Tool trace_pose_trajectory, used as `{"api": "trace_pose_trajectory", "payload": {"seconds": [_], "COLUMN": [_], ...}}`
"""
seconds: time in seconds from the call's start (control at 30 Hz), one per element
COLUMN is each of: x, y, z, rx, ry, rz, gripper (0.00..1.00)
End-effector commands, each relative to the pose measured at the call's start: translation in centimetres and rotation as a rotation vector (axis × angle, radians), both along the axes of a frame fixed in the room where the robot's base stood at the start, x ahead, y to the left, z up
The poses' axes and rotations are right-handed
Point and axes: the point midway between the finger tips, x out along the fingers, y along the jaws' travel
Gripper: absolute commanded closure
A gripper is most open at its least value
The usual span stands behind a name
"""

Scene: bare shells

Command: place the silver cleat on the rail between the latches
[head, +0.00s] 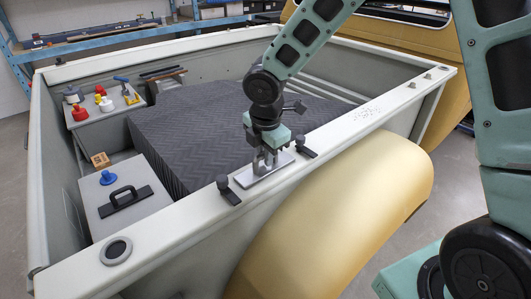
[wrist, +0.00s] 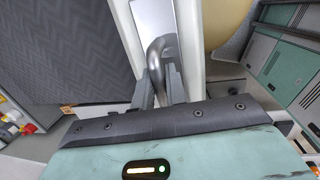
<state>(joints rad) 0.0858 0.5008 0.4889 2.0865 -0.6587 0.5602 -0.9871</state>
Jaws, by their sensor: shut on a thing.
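The silver cleat (head: 262,173) has a flat plate and a raised bent bar. It is over the near white rail (head: 180,218), between two black latches, one on the left (head: 228,191) and one on the right (head: 305,148). Its plate runs roughly along the rail; I cannot tell whether it touches. My gripper (head: 266,157) is above the rail, shut on the cleat's bar. In the wrist view, the bar of the cleat (wrist: 160,47) rises between my gripper's fingers (wrist: 160,88), with the plate beyond. The fingers hide part of the bar.
A dark quilted block (head: 200,130) fills the truck bed behind the rail. A grey box with a black handle (head: 124,197) and a shelf with red, yellow and blue items (head: 104,103) are at left. A tan fender (head: 330,220) bulges in front.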

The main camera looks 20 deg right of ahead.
Motion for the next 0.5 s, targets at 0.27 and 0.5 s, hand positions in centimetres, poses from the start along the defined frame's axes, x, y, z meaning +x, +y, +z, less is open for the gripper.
{"api": "trace_pose_trajectory", "payload": {"seconds": [0.27, 0.5], "x": [-0.01, -0.02], "y": [0.00, -0.01], "z": [-0.08, 0.81], "rx": [0.000, 0.000], "ry": [0.000, -0.002], "rz": [0.000, -0.003], "gripper": [0.65, 0.65]}}
